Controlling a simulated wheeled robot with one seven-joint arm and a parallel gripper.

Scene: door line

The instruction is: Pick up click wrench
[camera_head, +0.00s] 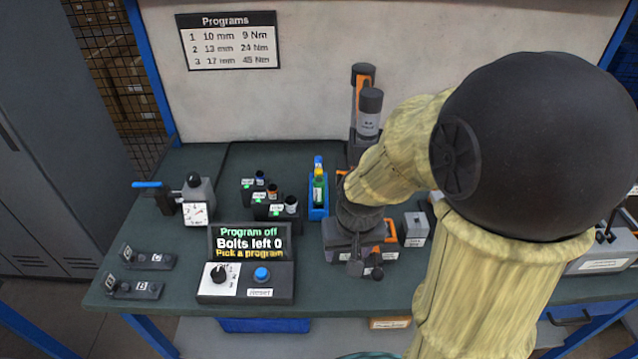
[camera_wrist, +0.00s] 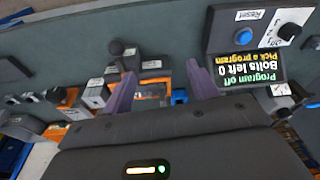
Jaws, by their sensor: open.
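I cannot tell for sure which thing is the click wrench. An orange and dark tool or holder (camera_head: 391,232) shows beside my gripper in the head view. In the wrist view, orange parts (camera_wrist: 150,90) with white labels lie between and beyond the fingers. My gripper (camera_wrist: 160,73) is open, with its two purple-grey fingers apart and nothing visibly held. In the head view it is over the bench's middle, partly hidden by my arm. Two upright dark tools with orange parts (camera_head: 359,92) stand behind it.
A control box (camera_head: 246,283) with a knob and blue button stands front left, below a "Program off" display (camera_head: 250,242). Sockets (camera_head: 272,191), a blue bottle tray (camera_head: 318,205) and a small grey block (camera_head: 416,229) are close by. My arm hides much of the bench's right side.

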